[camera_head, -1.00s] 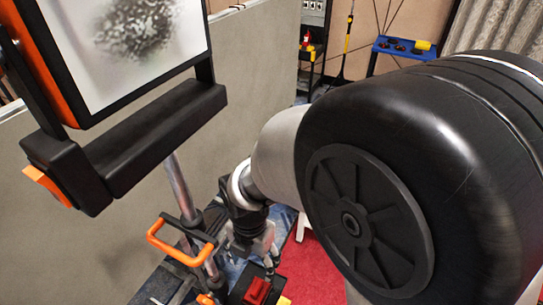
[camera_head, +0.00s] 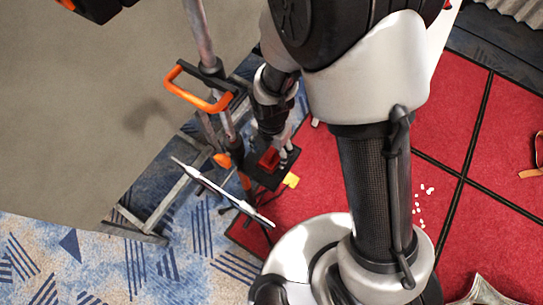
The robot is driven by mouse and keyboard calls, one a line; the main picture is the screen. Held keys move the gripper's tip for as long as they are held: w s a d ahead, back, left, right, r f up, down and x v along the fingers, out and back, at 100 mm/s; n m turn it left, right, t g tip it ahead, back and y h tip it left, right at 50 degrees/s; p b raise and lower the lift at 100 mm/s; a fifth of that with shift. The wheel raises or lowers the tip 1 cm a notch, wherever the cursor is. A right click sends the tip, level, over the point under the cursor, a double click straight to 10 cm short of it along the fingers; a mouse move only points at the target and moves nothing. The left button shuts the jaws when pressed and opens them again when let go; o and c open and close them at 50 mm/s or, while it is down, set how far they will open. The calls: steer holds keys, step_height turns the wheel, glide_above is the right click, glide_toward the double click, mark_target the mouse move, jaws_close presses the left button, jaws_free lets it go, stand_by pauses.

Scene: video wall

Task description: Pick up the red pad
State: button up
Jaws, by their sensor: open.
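The red pad (camera_head: 268,159) lies on a small black tray (camera_head: 263,181) in the middle of the head view. My gripper (camera_head: 285,148) points down at the tray, right beside the red pad and partly over it in the picture. It is open. The fingers are small and dark here, and I cannot tell whether they touch the pad. A yellow piece (camera_head: 291,180) shows at the tray's right edge.
A stand with an orange handle (camera_head: 200,96) rises close left of my gripper. A white rod (camera_head: 222,192) slants before the tray. A grey panel (camera_head: 90,130) fills the left. Red carpet (camera_head: 445,110) lies right, with white bits (camera_head: 421,200) on it.

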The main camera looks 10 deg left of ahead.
mark_target(271, 153)
step_height(271, 153, down, 3)
steer(key=shift+r, duration=0.2)
steer(key=shift+c, duration=0.6)
steer(key=shift+r, duration=0.1)
steer(key=c, duration=1)
step_height(271, 153, up, 20)
steer(key=p, duration=0.4)
